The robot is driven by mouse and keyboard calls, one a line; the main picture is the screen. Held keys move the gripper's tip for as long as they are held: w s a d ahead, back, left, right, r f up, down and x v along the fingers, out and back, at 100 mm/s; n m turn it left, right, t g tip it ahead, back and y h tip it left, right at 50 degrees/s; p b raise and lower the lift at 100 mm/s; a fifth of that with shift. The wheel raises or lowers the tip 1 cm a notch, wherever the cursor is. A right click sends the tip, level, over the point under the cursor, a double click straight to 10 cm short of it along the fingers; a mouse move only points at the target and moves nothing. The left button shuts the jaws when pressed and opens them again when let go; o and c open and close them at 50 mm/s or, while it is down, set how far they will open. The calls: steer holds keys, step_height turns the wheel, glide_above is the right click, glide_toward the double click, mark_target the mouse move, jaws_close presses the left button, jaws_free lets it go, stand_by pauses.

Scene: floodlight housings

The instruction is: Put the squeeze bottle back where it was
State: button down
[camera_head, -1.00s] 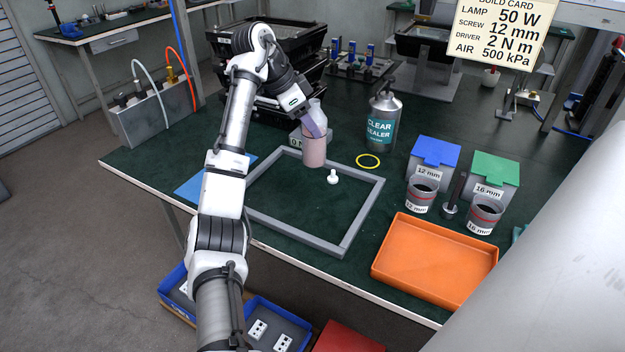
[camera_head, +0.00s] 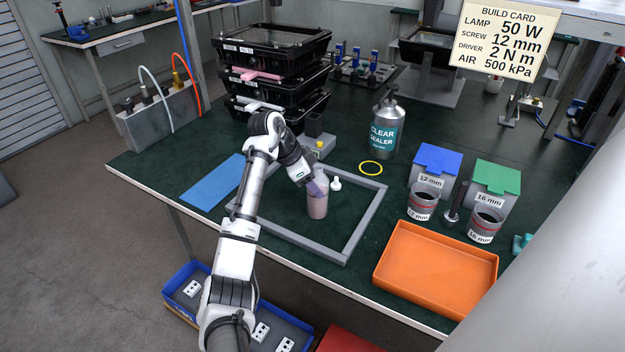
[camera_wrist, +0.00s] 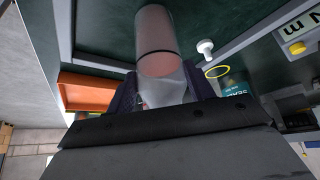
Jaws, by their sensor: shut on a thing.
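The squeeze bottle (camera_head: 317,205), translucent with a pinkish filling, is upright inside the grey frame (camera_head: 363,223) on the dark green bench top. My gripper (camera_head: 313,186) is shut on its upper part, coming in tilted from the upper left. In the wrist view the bottle (camera_wrist: 157,42) extends away between the two dark fingers (camera_wrist: 163,92). I cannot tell whether its base touches the bench. A small white knobbed piece (camera_head: 335,184) stands just behind and right of the bottle; it also shows in the wrist view (camera_wrist: 206,47). A yellow ring (camera_head: 371,168) lies flat beyond the frame.
An orange tray (camera_head: 435,270), cups and blue- and green-lidded boxes (camera_head: 437,160) are on the right. Stacked black housings (camera_head: 270,75) stand at the back left. A blue mat (camera_head: 212,183) lies left of the frame.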

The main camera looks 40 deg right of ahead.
steer(key=c, duration=0.6)
jaws_free()
steer(key=shift+o, duration=0.2)
steer(key=shift+r, duration=0.1)
steer(key=b+v, duration=0.2)
steer(key=v, duration=1)
